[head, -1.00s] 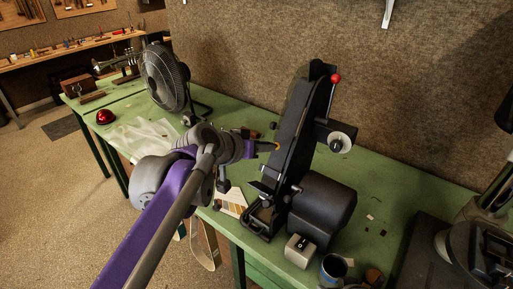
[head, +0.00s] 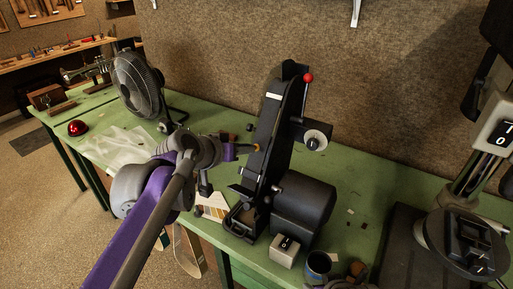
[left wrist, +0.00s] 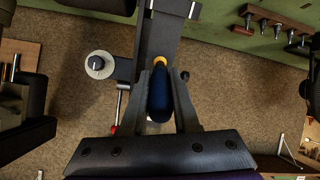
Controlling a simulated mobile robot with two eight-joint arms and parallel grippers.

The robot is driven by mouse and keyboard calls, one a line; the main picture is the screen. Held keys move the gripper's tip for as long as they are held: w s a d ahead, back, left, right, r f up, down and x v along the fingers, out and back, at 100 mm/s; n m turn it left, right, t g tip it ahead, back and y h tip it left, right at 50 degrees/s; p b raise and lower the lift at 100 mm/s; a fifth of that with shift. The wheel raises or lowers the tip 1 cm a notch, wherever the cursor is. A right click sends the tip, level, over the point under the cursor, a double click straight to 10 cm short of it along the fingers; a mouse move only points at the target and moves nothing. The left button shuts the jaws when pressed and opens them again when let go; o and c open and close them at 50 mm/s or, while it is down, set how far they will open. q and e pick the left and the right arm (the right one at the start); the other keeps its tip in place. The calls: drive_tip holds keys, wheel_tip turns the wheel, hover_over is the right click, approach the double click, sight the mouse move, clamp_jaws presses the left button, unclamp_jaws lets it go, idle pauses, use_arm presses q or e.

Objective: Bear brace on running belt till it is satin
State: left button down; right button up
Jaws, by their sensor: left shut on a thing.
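The belt grinder (head: 268,135) stands upright on the green bench, with a black belt arm, a red-knobbed lever (head: 308,78) and a motor (head: 303,203). My left gripper (head: 240,150) is at the left of the belt arm. In the left wrist view, my left gripper (left wrist: 160,98) is shut on a dark blue piece with a brass-coloured end, which I take to be the brace (left wrist: 160,62). That end also shows as the brace's tip (head: 257,147) in the head view, at the belt's face; contact and belt motion cannot be told. My right gripper is not in view.
A switch box (head: 285,249) and a dark mug (head: 318,264) stand before the motor. A fan (head: 138,82), clear plastic sheet (head: 115,142) and red dome (head: 77,128) lie left. A drill press (head: 468,200) stands at right. Bench right of the grinder is mostly clear.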

use_arm(q)
drive_tip(key=shift+x, duration=0.9)
idle(0.3)
drive_tip(key=shift+p, duration=0.35)
idle(1.8)
drive_tip(key=shift+s, duration=0.1)
drive_tip(key=v, duration=0.6)
drive_tip(key=shift+s+a+r, duration=0.2)
drive_tip(key=shift+s+r, duration=0.05)
drive_tip(key=shift+r, duration=0.05)
idle(0.5)
drive_tip(key=shift+b+x, duration=0.35)
drive_tip(key=shift+x, duration=2.2)
drive_tip(key=shift+x, duration=0.95)
